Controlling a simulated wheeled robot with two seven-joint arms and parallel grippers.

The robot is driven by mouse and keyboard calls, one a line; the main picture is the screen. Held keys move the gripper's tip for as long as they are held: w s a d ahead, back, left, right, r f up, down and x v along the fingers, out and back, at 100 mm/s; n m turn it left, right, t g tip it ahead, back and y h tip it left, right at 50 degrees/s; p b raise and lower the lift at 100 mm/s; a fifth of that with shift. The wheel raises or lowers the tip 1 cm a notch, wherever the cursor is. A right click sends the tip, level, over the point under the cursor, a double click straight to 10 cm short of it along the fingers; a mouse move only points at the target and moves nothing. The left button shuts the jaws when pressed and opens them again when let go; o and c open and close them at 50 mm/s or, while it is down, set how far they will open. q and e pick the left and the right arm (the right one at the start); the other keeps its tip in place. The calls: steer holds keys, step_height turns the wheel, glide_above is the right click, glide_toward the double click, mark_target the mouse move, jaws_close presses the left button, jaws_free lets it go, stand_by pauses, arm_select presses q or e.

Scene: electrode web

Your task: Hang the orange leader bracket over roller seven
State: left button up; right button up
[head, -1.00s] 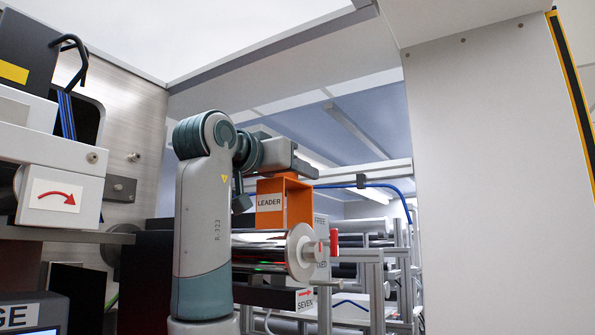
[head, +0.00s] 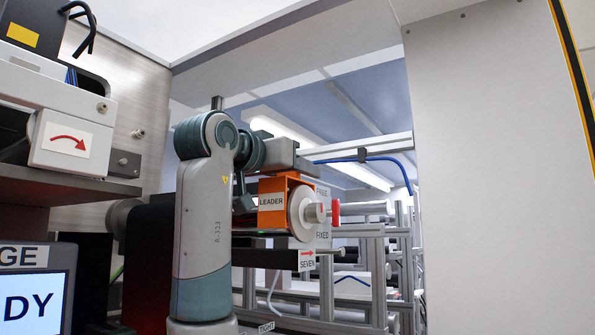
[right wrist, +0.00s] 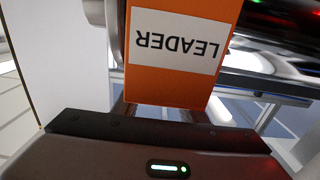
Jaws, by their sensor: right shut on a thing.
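The orange leader bracket (head: 265,220), labelled LEADER, is level with roller seven's pale end disc (head: 303,211) in the head view. The disc overlaps the bracket's right side. A SEVEN sign (head: 307,264) is just below. The bracket's front face and my arm hide the roller's length, so I cannot tell whether the bracket touches it. My right gripper (head: 292,169) is shut on the bracket's top. In the right wrist view the bracket (right wrist: 200,88) shows its label upside down beyond the gripper body, with a shiny roller to its right. My left gripper is not in view.
A red knob (head: 336,212) stands right of the end disc. A metal frame with several rollers (head: 375,230) lies behind. A white wall panel (head: 490,180) closes off the right. A machine block with a red arrow (head: 68,142) and a screen (head: 35,300) are at the left.

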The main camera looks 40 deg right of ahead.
steer(key=shift+f+b, duration=0.3)
steer(key=shift+f, duration=0.3)
steer(key=o, duration=1.2)
steer(key=shift+c, duration=0.2)
steer(key=shift+s+d+r, duration=0.1)
steer(key=shift+s, duration=0.25)
steer(key=shift+w, duration=0.1)
steer(key=shift+w, duration=0.1)
